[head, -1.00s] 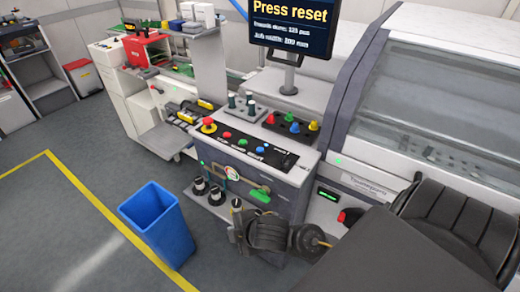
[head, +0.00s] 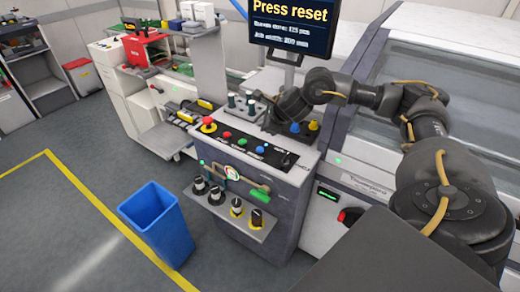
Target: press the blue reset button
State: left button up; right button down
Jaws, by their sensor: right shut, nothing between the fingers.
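The blue button (head: 262,148) sits on the black control strip of the grey cabinet, right of a green button (head: 243,142) and a red button (head: 227,134). It shows unobstructed. My right gripper (head: 268,122) is shut and empty. It appears just behind and above the strip, up the picture from the blue button and apart from it. My right forearm reaches in from the right and hides part of the peg tray. My left gripper is not in view.
A red mushroom button (head: 208,124) is at the strip's left end. A tray behind holds blue (head: 295,127) and yellow (head: 313,125) pegs. The monitor (head: 292,25) reads "Press reset". Several knobs line a lower shelf (head: 226,207). A blue bin (head: 158,222) stands on the floor.

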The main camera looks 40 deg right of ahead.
jog(key=shift+f, duration=0.15)
jog(key=b, duration=0.6)
send_over(262, 150)
notch_tip(262, 150, down, 8)
jog(key=shift+s+a+r, duration=0.1)
jog(key=shift+r, duration=0.05)
jog(key=shift+f+b, duration=0.4)
jog(key=shift+b, duration=0.1)
jog(key=shift+f, duration=0.1)
dwell(1.4)
jog(key=shift+f+b, duration=0.35)
jog(key=shift+b, duration=0.2)
jog(key=shift+f+b, duration=0.45)
jog(key=shift+b, duration=0.1)
dwell(0.5)
dwell(0.3)
jog(key=shift+r+p, duration=0.65)
jog(key=shift+r, duration=0.25)
